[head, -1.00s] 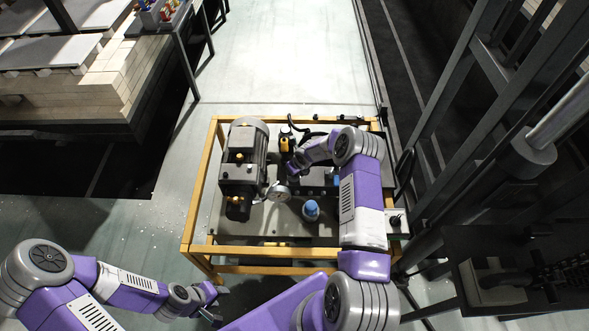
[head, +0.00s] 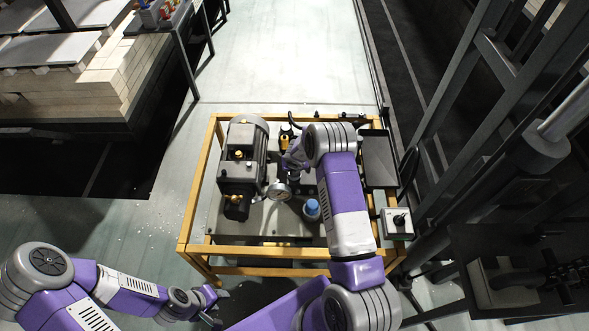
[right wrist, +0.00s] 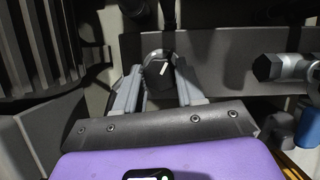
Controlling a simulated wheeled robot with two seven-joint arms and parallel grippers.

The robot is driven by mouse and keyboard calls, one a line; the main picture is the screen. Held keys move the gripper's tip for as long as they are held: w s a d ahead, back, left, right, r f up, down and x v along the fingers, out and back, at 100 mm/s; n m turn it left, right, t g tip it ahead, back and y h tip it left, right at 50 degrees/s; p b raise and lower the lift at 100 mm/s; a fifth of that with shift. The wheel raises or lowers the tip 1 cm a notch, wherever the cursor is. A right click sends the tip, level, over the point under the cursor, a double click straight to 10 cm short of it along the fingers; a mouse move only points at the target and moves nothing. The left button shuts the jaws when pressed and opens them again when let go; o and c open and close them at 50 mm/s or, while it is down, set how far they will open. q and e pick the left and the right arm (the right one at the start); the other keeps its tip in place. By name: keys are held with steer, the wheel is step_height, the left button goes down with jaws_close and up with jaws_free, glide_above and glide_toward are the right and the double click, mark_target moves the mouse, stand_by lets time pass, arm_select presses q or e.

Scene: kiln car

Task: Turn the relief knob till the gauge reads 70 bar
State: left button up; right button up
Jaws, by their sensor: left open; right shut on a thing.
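The relief knob (right wrist: 158,69) is black with a white pointer line, which tilts up and to the right in the right wrist view. My right gripper (right wrist: 157,82) is shut on it, one finger on each side. In the head view my right arm hides the knob. The round gauge (head: 279,191) sits beside the grey motor and pump; its face is too small to read. My left gripper (head: 212,308) is open and empty, low in the head view and outside the yellow frame.
A yellow frame (head: 265,270) surrounds the power unit. The motor and pump (head: 241,165) stand at its left, a blue-capped part (head: 311,208) near the front. A switch box (head: 397,222) is at the right corner. Dark steel posts rise on the right. The floor behind is clear.

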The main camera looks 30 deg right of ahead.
stand_by(0.4)
steer(key=o, duration=1)
steer(key=shift+o, duration=0.2)
steer(key=shift+r, duration=0.1)
steer(key=p+v, duration=0.2)
steer(key=v, duration=0.5)
steer(key=shift+r, duration=0.2)
